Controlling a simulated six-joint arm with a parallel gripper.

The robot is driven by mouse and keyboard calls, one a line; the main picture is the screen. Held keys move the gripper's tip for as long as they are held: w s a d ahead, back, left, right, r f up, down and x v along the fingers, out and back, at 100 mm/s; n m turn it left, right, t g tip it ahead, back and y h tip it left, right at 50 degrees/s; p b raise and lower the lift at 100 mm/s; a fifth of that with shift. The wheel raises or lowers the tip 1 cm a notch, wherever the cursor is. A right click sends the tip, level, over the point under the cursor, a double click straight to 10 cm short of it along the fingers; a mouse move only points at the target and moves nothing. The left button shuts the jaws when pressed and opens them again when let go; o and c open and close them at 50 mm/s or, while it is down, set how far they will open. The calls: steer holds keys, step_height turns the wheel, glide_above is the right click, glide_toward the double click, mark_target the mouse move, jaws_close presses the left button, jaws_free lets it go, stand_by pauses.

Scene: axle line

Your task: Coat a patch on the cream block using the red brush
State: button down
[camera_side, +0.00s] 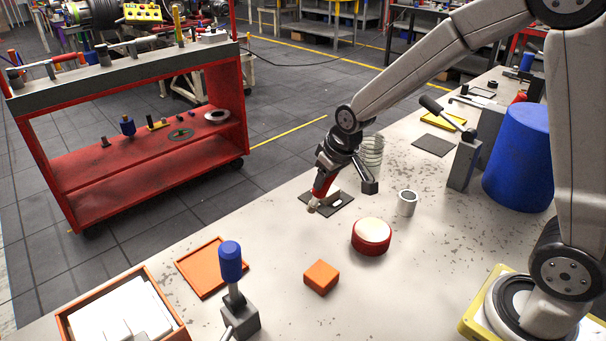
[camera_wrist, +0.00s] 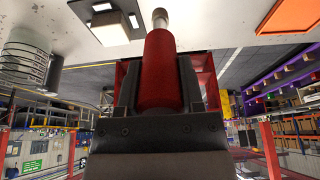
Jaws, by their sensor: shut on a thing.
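My gripper (camera_side: 328,178) is shut on the red brush, just above the far left edge of the table. The brush has a red handle (camera_wrist: 158,75) between my fingers and a pale tip (camera_wrist: 160,18); in the side view the brush (camera_side: 321,188) slants down to the left. A small cream block (camera_side: 337,199) sits on a dark square mat (camera_side: 318,199). In the wrist view the block (camera_wrist: 110,24) is left of the brush tip, with a gap between them. My arm partly covers the mat. Whether the block bears any coating is too small to tell.
A red round tin with a cream top (camera_side: 371,237), an orange block (camera_side: 321,277) and an orange tray (camera_side: 213,265) are nearer. A blue-handled lever (camera_side: 231,265) rises in front.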

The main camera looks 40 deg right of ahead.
steer(key=shift+w+d+r, duration=0.25)
steer(key=shift+w+r, duration=0.05)
steer(key=shift+r, duration=0.05)
steer(key=w+d+r+h, duration=0.2)
steer(key=w+d+r, duration=0.1)
steer(key=d+r, duration=0.6)
step_height(320, 180, up, 3)
steer(key=shift+w+d+r+g, duration=0.15)
steer(key=shift+w+d+g, duration=0.15)
steer(key=shift+w+d, duration=0.05)
steer(key=shift+f, duration=2.5)
